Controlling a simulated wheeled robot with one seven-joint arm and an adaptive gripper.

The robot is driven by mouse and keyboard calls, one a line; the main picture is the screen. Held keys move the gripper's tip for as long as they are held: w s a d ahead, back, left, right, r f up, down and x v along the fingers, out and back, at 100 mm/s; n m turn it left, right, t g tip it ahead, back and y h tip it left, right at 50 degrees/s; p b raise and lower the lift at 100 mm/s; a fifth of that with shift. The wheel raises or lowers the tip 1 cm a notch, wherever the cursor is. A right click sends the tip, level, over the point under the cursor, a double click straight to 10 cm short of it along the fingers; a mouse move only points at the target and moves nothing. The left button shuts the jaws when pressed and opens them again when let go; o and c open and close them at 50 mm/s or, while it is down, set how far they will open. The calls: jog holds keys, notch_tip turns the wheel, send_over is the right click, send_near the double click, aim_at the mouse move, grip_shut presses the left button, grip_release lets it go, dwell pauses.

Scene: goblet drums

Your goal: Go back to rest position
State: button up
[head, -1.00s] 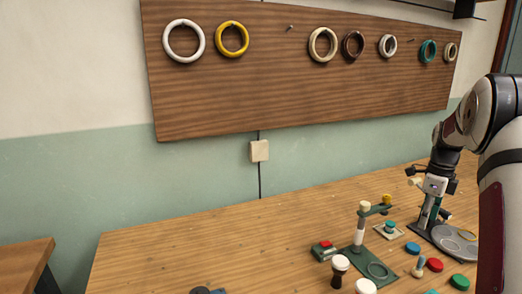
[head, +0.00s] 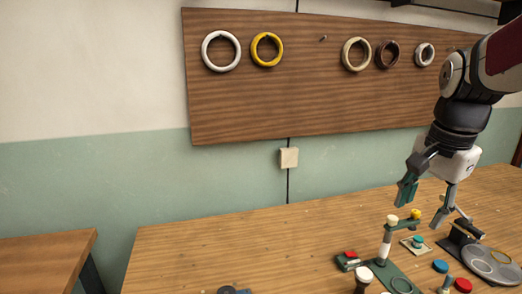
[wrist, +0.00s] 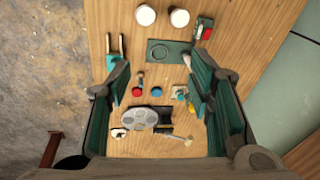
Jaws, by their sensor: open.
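My gripper (head: 429,196) is open and empty in the head view, raised above the right part of the wooden table (head: 220,248). Its two teal-padded fingers point down and stand wide apart. In the wrist view my gripper (wrist: 160,95) frames the table items from above, with nothing between its fingers. It touches no object that I can see.
Below are a green stand with a post (head: 386,245), a red-topped box (head: 350,258), a grey disc plate (head: 490,265), a blue disc (head: 440,266) and a goblet drum (head: 364,275). A wall board (head: 300,100) holds several rings. The table's left part is mostly clear.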

jog(key=s+a+n+t+p, duration=0.1)
jog(key=s+a+n, duration=0.4)
jog(key=s, duration=0.5)
jog(key=s+a+n+p, duration=0.1)
jog(key=s+a+n, duration=0.5)
jog(key=s+n, duration=0.2)
jog(key=shift+s+a+f+n+t+y+p, duration=0.3)
jog(key=shift+s+t+p, duration=0.1)
jog(key=shift+s, duration=0.5)
